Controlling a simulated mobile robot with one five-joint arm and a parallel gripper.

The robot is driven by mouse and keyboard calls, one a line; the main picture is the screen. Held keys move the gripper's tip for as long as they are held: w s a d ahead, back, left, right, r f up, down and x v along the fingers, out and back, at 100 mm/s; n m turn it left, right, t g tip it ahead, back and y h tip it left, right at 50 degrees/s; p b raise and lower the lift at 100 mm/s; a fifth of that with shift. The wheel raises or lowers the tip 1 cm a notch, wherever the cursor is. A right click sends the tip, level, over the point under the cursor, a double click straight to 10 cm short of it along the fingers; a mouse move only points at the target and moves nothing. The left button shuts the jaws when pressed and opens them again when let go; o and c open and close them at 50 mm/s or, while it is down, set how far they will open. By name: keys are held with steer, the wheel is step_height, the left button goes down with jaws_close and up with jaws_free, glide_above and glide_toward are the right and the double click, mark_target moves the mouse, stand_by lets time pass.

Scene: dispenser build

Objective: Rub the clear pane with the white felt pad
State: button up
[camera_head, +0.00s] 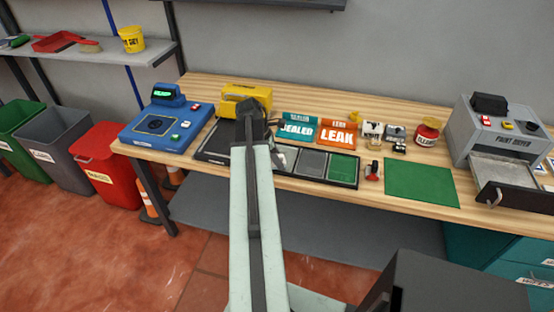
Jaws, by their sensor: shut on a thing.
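My gripper (251,108) is over the workbench in front of the yellow case, seen from behind at the end of my pale arm. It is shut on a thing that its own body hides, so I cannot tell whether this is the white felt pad. I cannot make out the white felt pad anywhere. A dark tray (301,177) lies under and beside my arm. A pale, shiny panel (287,156) shows in it just right of the arm; I cannot tell whether it is the clear pane. My arm hides part of the tray.
A yellow case (236,91) stands behind my gripper. A blue machine (150,139) is at left. SEALED (296,131) and LEAK (338,134) signs, small devices and a red pot (427,132) stand along the back. A green mat (420,184) and grey dryer (488,135) are at right.

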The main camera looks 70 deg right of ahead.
mark_target(286, 150)
steer(key=shift+w+d, duration=0.2)
steer(key=shift+d, duration=1.25)
steer(key=shift+w+d, duration=0.2)
steer(key=shift+d, duration=1.2)
steer(key=shift+w+d, duration=0.2)
steer(key=shift+d, duration=1.25)
step_height(286, 150, up, 6)
steer(key=p, duration=0.6)
steer(key=shift+a, duration=0.1)
step_height(286, 150, up, 3)
steer(key=p, duration=0.3)
steer(key=shift+s, duration=0.1)
